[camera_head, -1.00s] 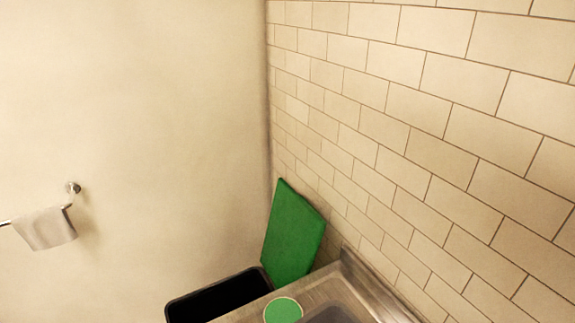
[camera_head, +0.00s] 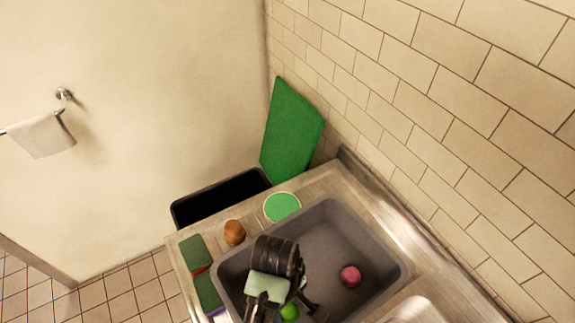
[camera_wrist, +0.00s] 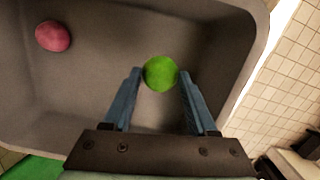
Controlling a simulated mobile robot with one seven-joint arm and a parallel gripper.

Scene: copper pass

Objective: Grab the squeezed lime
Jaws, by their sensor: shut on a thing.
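The green lime (camera_wrist: 160,73) is round and sits between the tips of the two blue fingers of my gripper (camera_wrist: 161,78) in the wrist view. The fingers are shut on it from both sides. It is over the grey sink basin (camera_wrist: 110,85); whether it touches the basin floor I cannot tell. In the head view the lime (camera_head: 290,312) shows low in the basin, partly hidden by my dark gripper (camera_head: 279,303).
A pink-red round item (camera_head: 350,276) lies in the basin. On the counter are a brown item (camera_head: 234,232), a green round disc (camera_head: 282,206) and a green sponge-like pad (camera_head: 194,251). A black bin (camera_head: 220,197) and leaning green board (camera_head: 291,130) stand behind.

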